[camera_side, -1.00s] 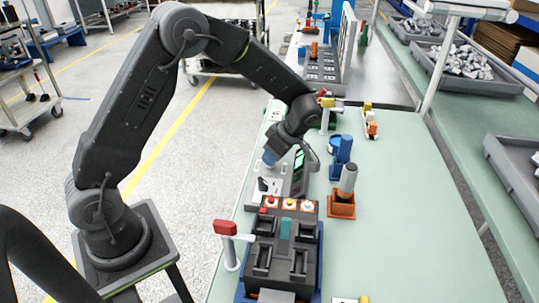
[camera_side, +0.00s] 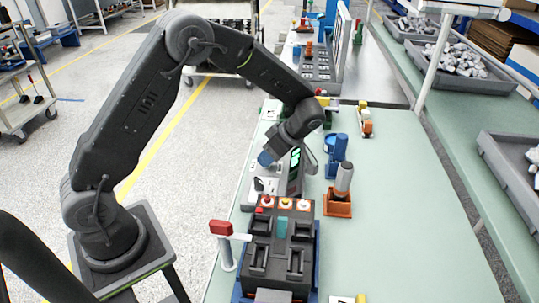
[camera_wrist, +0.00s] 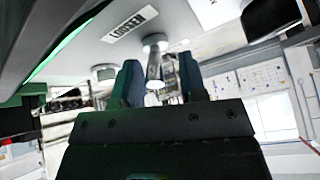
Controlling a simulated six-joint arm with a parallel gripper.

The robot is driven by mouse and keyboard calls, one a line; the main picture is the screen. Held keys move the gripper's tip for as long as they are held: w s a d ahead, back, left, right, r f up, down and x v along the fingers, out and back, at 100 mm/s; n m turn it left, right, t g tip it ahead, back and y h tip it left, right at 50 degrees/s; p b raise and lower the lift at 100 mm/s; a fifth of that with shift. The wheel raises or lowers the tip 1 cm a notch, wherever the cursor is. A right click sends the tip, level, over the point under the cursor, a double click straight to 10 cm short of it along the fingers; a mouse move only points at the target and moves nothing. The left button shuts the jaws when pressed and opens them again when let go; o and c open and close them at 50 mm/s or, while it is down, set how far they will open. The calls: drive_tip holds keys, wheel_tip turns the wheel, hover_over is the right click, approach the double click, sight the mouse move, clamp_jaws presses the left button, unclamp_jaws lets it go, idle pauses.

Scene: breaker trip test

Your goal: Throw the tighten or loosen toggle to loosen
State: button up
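The toggle (camera_wrist: 154,60) is a short silver lever with a rounded end, on a pale panel (camera_wrist: 205,18) in the wrist view. A label that seems to read "LOOSEN" (camera_wrist: 130,23) is beside its base. My gripper (camera_wrist: 162,80) has its two blue fingers apart, one on each side of the lever. A gap shows on the lever's right; contact on the left is unclear. In the side view my gripper (camera_side: 265,159) hangs just above the pale control box (camera_side: 257,199). The toggle itself cannot be made out there, and its lean is hard to judge.
A lit green display (camera_side: 295,160) stands right beside my gripper. An orange holder (camera_side: 337,209) and a blue stand (camera_side: 336,150) are to the right. The bench (camera_side: 405,210) farther right is clear.

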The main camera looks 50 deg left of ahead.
drive_tip(key=v, duration=1.3)
drive_tip(key=shift+d+r, duration=0.2)
drive_tip(key=shift+r, duration=0.2)
drive_tip(key=shift+r, duration=0.1)
drive_tip(key=s+r+m+t+h, duration=0.25)
drive_tip(key=s+r+m, duration=0.25)
drive_tip(key=s+m, duration=0.35)
drive_tip(key=s+r+m+t+h, duration=0.2)
drive_tip(key=s+r+m+t, duration=0.25)
drive_tip(key=s+m, duration=0.35)
drive_tip(key=s+m+t, duration=0.1)
drive_tip(key=s+m, duration=0.1)
drive_tip(key=s, duration=0.1)
drive_tip(key=s+f+m+t, duration=0.1)
drive_tip(key=s, duration=0.2)
drive_tip(key=s+f+m+h, duration=0.1)
drive_tip(key=s+m, duration=0.1)
drive_tip(key=s, duration=0.1)
drive_tip(key=shift+d+m+t, duration=0.35)
drive_tip(key=shift+t, duration=0.05)
